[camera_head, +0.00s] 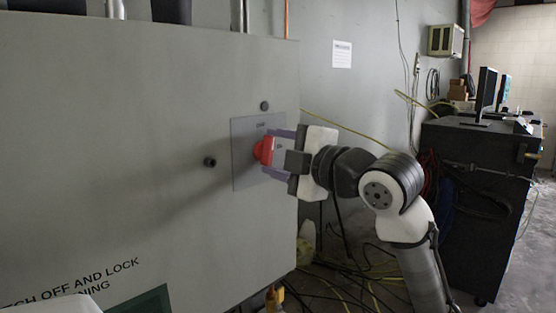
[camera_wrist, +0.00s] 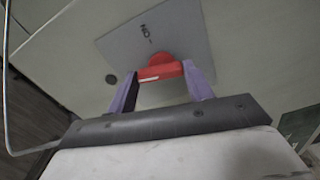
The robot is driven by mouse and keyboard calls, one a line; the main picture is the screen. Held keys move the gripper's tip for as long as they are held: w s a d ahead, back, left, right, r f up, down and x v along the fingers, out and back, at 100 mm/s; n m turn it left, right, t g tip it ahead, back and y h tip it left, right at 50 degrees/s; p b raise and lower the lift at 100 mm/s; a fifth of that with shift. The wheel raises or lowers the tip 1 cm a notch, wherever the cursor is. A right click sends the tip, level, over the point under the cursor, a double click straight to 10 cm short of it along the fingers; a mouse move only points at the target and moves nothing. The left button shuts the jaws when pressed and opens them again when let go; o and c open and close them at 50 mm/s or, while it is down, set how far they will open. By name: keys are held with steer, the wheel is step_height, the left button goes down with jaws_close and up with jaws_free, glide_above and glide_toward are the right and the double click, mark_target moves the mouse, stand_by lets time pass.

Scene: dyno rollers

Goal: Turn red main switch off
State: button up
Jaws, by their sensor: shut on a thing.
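The red main switch (camera_head: 264,150) sits on a grey square plate (camera_head: 243,169) on the front of a large grey cabinet. My gripper (camera_head: 272,154) reaches it from the right, its purple fingers above and below the red handle. In the wrist view the red switch (camera_wrist: 160,69) shows between the two purple fingers of my gripper (camera_wrist: 158,82), with a pale mark on the handle's near edge. The fingers are shut on the handle. Small lettering is on the plate (camera_wrist: 183,42), too small to read with certainty.
The grey cabinet (camera_head: 110,130) fills the left, with a black knob (camera_head: 210,162) left of the plate. A dark workbench (camera_head: 478,190) with monitors stands at the right. Cables (camera_head: 345,280) lie on the floor below my arm.

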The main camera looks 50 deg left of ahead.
steer(key=shift+n+b, duration=0.3)
steer(key=shift+n, duration=0.9)
steer(key=o, duration=1)
steer(key=d+b, duration=0.3)
steer(key=d, duration=1.1)
steer(key=shift+a, duration=0.1)
